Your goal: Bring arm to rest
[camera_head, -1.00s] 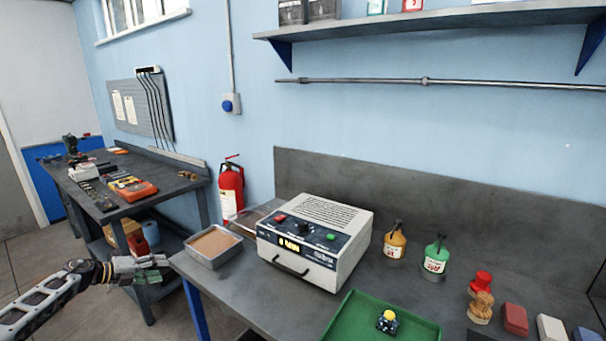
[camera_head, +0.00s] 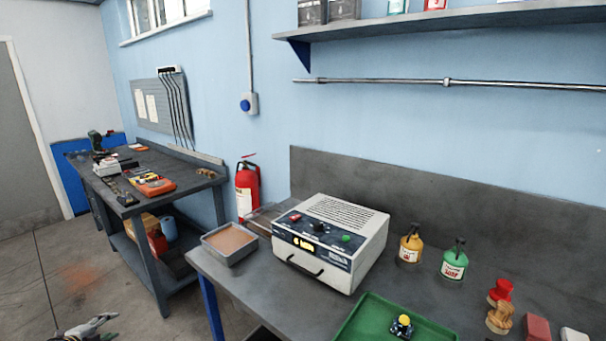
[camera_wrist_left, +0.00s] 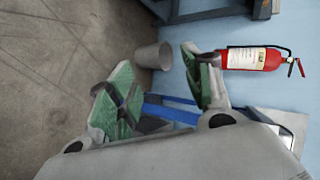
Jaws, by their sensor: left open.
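My left gripper (camera_head: 92,328) shows at the bottom left edge of the head view, low over the floor and left of the bench. In the left wrist view its two green-padded fingers (camera_wrist_left: 162,92) stand apart with nothing between them. My right gripper is in neither view.
The near bench (camera_head: 230,290) holds a grey device (camera_head: 340,222), a tray of brown material (camera_head: 229,240), a green tray (camera_head: 365,318) and bottles. A second bench (camera_head: 125,205) and a fire extinguisher (camera_head: 247,188) stand behind. The floor (camera_head: 40,285) around my left gripper looks clear.

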